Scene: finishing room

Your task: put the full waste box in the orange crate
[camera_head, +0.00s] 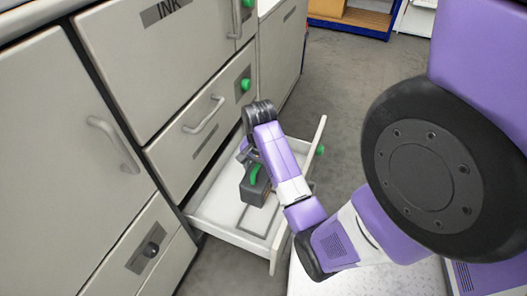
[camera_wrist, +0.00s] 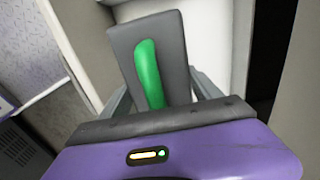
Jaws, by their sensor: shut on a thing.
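The waste box is a dark grey box (camera_head: 254,192) with a green handle or strip on it. It is in or just above the open white drawer (camera_head: 215,205) of the cabinet, in the middle of the head view. My gripper (camera_wrist: 160,97) is shut on the box, with a grey finger on each side of it in the wrist view. The box (camera_wrist: 120,45) shows its green strip facing the camera there. I cannot tell whether the box touches the drawer floor. I cannot see whether it is full. No orange crate is clearly in view.
The drawer front (camera_head: 300,190) stands pulled out, with a green knob on it. Closed cabinet doors and drawers (camera_head: 165,60) line the left. A blue-framed shelf (camera_head: 352,18) stands at the back. Grey floor (camera_head: 335,85) is clear beyond the drawer.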

